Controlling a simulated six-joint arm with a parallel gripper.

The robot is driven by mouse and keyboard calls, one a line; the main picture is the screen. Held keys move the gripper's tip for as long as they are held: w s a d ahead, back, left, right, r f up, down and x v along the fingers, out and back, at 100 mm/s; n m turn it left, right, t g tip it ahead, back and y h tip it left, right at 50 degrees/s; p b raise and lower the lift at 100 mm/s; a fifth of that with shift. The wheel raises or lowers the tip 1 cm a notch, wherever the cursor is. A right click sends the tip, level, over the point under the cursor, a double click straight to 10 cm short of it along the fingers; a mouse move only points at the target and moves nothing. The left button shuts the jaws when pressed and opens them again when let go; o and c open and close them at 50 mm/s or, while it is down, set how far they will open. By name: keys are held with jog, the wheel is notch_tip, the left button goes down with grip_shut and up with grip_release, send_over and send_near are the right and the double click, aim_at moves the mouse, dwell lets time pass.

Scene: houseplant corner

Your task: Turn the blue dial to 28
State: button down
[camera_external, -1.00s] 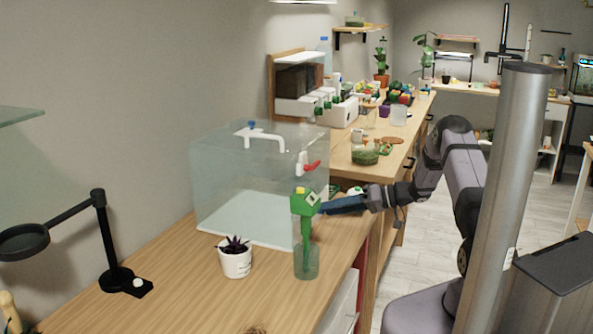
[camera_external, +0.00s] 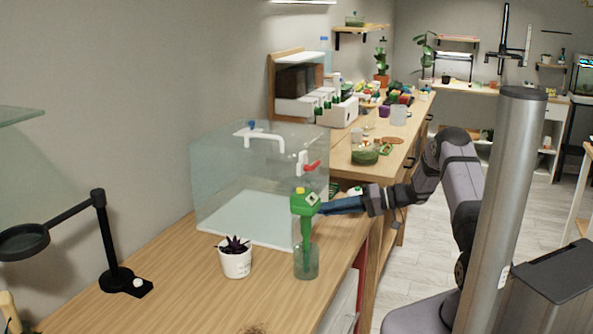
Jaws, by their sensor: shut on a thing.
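A green device (camera_external: 305,203) with a yellow top and a pale face stands upright, its green stem (camera_external: 305,232) down in a clear glass jar (camera_external: 306,264) near the right edge of the wooden counter. My gripper (camera_external: 322,207) reaches in from the right, its dark blue fingers shut against the right side of the device's head. The blue dial is not distinct there; it is covered by or blends with the fingers. Its scale is too small to read. A small blue knob (camera_external: 252,125) also shows on the white pipe over the glass tank.
The glass tank (camera_external: 225,190) stands just behind and left of the jar. A potted plant (camera_external: 235,262) is left of the jar, and a black lamp (camera_external: 117,278) stands farther left. Bare counter (camera_external: 190,285) lies between them.

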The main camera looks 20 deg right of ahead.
jog(key=shift+m+b, duration=0.35)
jog(key=shift+m, duration=0.15)
jog(key=c, duration=1.5)
grip_release()
jog(key=shift+d, duration=0.1)
jog(key=shift+b+v, duration=1.15)
jog(key=shift+v, duration=2.5)
jog(key=shift+f, duration=0.15)
